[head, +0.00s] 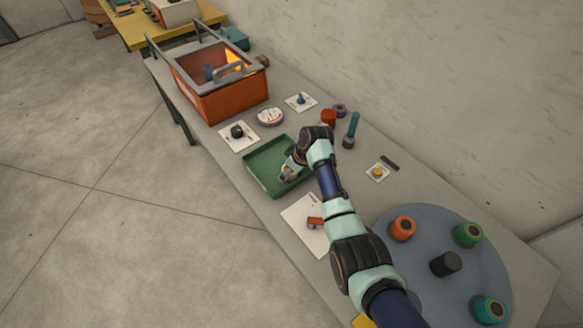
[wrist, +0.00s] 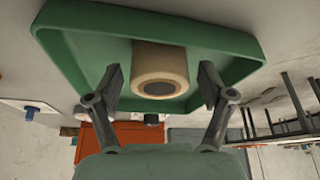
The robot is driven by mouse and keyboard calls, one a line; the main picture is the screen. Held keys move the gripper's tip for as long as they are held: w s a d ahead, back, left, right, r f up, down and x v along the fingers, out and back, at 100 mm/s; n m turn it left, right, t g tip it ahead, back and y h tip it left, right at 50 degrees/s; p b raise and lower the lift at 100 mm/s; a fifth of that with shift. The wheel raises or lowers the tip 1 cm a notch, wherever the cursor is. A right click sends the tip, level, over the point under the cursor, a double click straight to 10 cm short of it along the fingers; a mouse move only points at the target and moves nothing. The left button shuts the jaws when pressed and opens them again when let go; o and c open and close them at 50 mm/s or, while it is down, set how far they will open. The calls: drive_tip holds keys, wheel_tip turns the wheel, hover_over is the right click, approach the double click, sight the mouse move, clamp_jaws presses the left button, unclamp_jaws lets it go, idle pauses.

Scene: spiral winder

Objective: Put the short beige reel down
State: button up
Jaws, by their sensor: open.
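The short beige reel (wrist: 160,65) is in the green tray, between my gripper's fingers in the wrist view, with a gap on each side. Its round end with a dark core faces the camera. In the head view only a bit of the reel (head: 286,174) shows beside my gripper, which hides the rest. The green tray (head: 262,182) lies on the bench; in the wrist view its rim (wrist: 55,45) surrounds the reel. My gripper (wrist: 160,88) is open, its two fingers apart on either side of the reel.
An orange box (head: 215,100) with a grey frame stands behind the tray. A grey round plate (head: 400,270) at the front right bears orange, green and teal reels around a dark post. A white sheet (head: 300,235) lies near the tray. A teal flashlight-like tool (head: 352,128) stands behind my arm.

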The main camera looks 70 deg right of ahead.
drive_tip(key=p+v, duration=0.4)
drive_tip(key=v, duration=0.8)
drive_tip(key=shift+p, duration=0.35)
drive_tip(key=shift+a, duration=0.1)
drive_tip(key=w+a+r+n+t+h, duration=0.1)
drive_tip(key=w+a+r+t, duration=0.15)
drive_tip(key=w+a, duration=0.95)
drive_tip(key=w+a+r+n+t, duration=0.1)
drive_tip(key=a+r, duration=0.2)
drive_tip(key=a, duration=0.8)
drive_tip(key=a+r+t, duration=0.2)
drive_tip(key=a+r, duration=0.1)
drive_tip(key=a, duration=0.8)
drive_tip(key=s+a+r+t+y, duration=0.1)
drive_tip(key=s+a+r, duration=0.2)
drive_tip(key=a, duration=0.4)
drive_tip(key=s+a+r+t+y, duration=0.1)
drive_tip(key=s+a+r+t, duration=0.1)
drive_tip(key=a, duration=0.5)
wheel_tip(320, 180, up, 2)
drive_tip(key=shift+s+r+n, duration=0.1)
drive_tip(key=shift+s+n, duration=0.3)
drive_tip(key=shift+s, duration=0.1)
wheel_tip(320, 180, up, 36)
drive_tip(key=p, duration=3.5)
drive_tip(key=shift+p, duration=0.4)
